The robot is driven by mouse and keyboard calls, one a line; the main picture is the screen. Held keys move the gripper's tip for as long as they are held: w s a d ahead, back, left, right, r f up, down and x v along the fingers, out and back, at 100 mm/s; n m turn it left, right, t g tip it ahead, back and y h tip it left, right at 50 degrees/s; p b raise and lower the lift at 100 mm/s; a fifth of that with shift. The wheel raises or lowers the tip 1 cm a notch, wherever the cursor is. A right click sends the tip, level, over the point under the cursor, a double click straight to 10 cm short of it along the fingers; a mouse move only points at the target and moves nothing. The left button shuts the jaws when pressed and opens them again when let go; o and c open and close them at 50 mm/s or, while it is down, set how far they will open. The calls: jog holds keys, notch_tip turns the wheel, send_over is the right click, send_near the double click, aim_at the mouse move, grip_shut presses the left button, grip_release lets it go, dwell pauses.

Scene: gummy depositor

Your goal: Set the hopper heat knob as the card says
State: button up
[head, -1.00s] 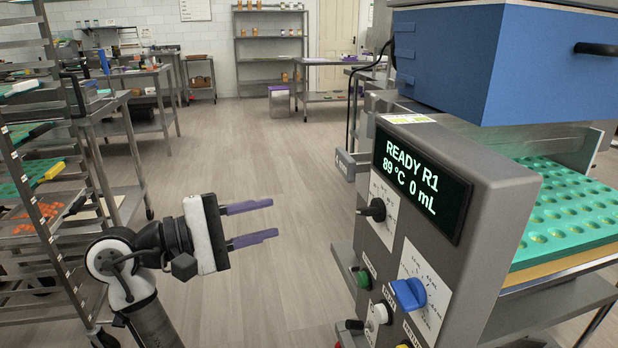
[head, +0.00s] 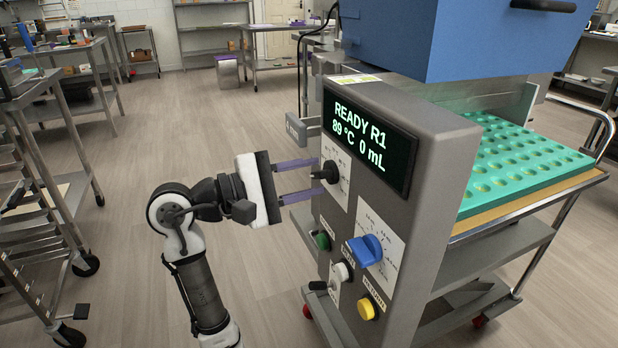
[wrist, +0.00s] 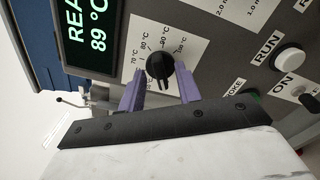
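In the wrist view my gripper (wrist: 160,88) has a finger on either side of the knob, with gaps visible. A small card (head: 355,79) lies on top of the machine; its text is too small to read.
A teal mould tray (head: 520,158) lies to the right. A rack (head: 30,235) stands left; open floor lies between.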

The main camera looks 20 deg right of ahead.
jog(key=shift+d, duration=0.45)
jog(key=shift+c, duration=0.3)
grip_shut()
